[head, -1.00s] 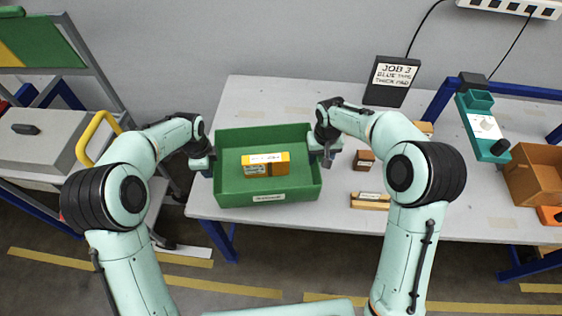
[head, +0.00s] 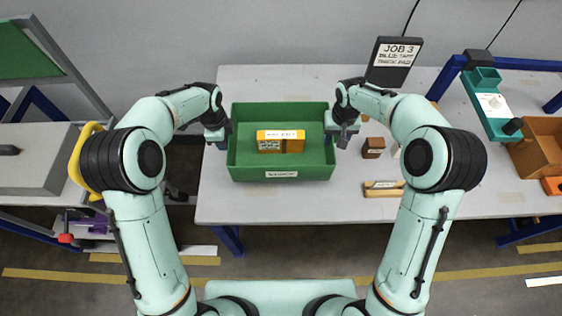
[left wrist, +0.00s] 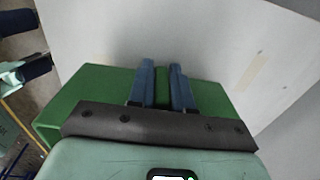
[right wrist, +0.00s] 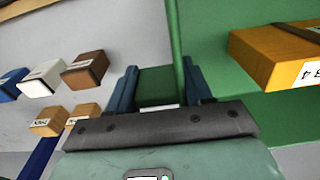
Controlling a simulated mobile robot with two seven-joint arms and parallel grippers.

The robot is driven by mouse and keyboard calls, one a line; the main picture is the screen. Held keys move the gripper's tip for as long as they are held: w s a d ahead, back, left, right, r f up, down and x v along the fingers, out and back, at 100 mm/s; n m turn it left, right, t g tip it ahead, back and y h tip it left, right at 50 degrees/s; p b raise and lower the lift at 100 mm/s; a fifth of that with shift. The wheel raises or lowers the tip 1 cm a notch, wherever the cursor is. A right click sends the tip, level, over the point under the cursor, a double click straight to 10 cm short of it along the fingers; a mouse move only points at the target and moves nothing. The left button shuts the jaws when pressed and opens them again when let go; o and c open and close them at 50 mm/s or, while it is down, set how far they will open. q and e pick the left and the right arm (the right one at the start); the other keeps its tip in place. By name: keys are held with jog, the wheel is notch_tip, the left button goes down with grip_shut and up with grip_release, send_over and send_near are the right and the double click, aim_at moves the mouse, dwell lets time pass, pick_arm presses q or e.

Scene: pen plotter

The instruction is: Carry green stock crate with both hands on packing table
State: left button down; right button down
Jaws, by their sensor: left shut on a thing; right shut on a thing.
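The green stock crate (head: 250,172) is over the left part of the packing table (head: 262,207), with its labelled long side facing me. It looks level; I cannot tell whether its bottom touches the table. An orange box with a white label (head: 292,142) and a smaller brown-ended box part (head: 269,146) are inside. My left gripper (head: 218,140) is shut on the crate's left wall; its blue fingers show in the left wrist view (left wrist: 162,86). My right gripper (head: 342,135) is shut on the right wall, which runs between its fingers in the right wrist view (right wrist: 158,88).
Right of the crate lie a brown block (head: 373,147) and a tan wooden piece (head: 383,189). A black JOB 3 sign (head: 391,60) stands behind. Farther right are a teal device (head: 489,103) and a brown bin (head: 540,150). A grey cart (head: 35,160) stands left. The table front is clear.

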pick_arm(q)
jog(key=shift+a, duration=0.2)
pick_arm(e)
jog(key=shift+d, duration=0.35)
jog(key=shift+s, duration=0.1)
